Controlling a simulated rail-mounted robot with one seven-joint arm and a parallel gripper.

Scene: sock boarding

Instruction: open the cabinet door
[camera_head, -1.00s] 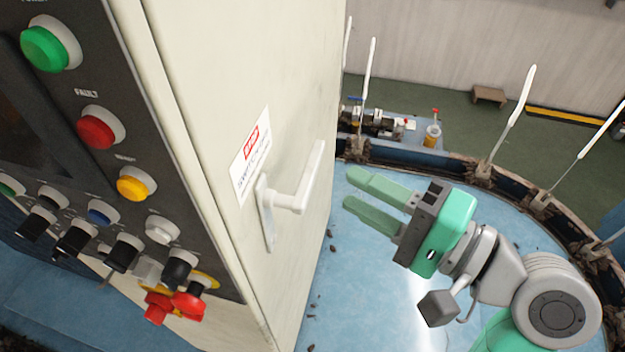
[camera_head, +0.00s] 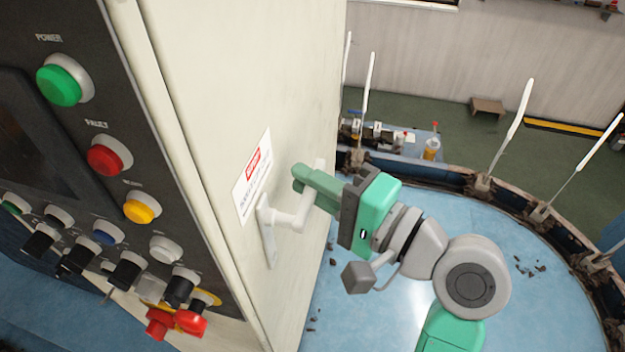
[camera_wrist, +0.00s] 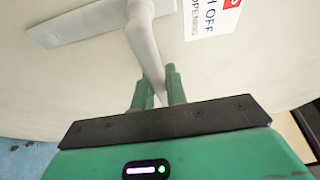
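The pale cabinet door (camera_head: 245,90) is closed and fills the middle of the head view. Its white lever handle (camera_head: 268,235) sits low on the door, beside a red and white warning label (camera_head: 252,175). My green gripper (camera_head: 305,180) is at the free end of the lever, and its fingers partly hide it. In the wrist view, the lever (camera_wrist: 146,50) runs between the two fingers (camera_wrist: 160,88), which are close against it on both sides. The gripper looks shut on the lever. The handle's backplate (camera_wrist: 85,24) shows at the upper left.
The blue floor (camera_head: 400,310) right of the cabinet is mostly clear. A curved rim with upright white rods (camera_head: 512,125) borders it.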

